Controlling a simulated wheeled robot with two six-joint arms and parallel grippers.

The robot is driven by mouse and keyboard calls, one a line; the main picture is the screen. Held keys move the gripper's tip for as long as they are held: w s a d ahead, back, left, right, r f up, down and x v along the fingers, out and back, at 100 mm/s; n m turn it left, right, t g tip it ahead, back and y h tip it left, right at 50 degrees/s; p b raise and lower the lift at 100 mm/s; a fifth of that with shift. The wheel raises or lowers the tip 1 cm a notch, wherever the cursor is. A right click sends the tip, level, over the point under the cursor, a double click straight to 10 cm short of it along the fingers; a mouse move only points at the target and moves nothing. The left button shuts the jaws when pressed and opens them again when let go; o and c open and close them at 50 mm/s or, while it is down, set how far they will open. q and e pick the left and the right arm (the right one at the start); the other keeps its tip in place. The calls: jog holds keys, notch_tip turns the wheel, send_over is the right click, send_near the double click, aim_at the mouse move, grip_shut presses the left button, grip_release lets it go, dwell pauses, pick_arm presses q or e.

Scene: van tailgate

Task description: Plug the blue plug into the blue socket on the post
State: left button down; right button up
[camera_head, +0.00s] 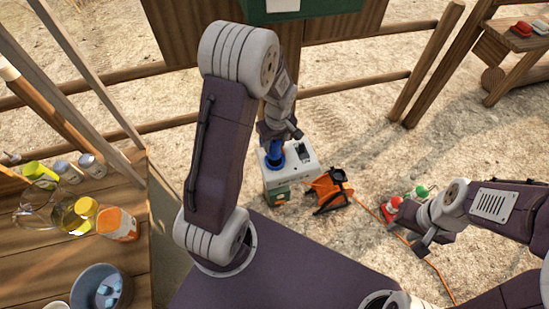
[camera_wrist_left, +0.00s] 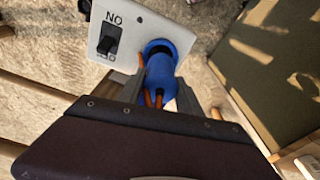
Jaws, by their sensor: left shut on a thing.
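The blue plug (camera_wrist_left: 157,82) is between the fingers of my left gripper (camera_wrist_left: 160,92), which is shut on it. Orange cable shows at the plug's rear. The plug's front end is at the blue socket (camera_wrist_left: 168,48) on the white box (camera_wrist_left: 190,22); how deep it sits is unclear, with a dark gap at the socket's mouth. In the head view the blue plug (camera_head: 275,152) stands at the white box (camera_head: 302,165), under my left gripper (camera_head: 277,137). My right gripper (camera_head: 412,229) is at the right, fingers apart, empty and away from the box.
An orange cable reel (camera_head: 328,188) lies right of the box, with orange cable (camera_head: 425,262) trailing over the sandy ground. Red and green items (camera_head: 418,192) lie near my right gripper. Bottles and a bucket (camera_head: 100,288) stand on the wooden surface at left. A black switch (camera_wrist_left: 108,40) is beside the socket.

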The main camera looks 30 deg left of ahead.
pick_arm(q)
jog(key=shift+f, duration=0.6)
jog(key=shift+w, duration=0.1)
jog(key=shift+f+b, duration=1.55)
jog(key=shift+f, duration=0.1)
jog(key=c, duration=0.7)
grip_release()
jog(key=shift+r, duration=0.1)
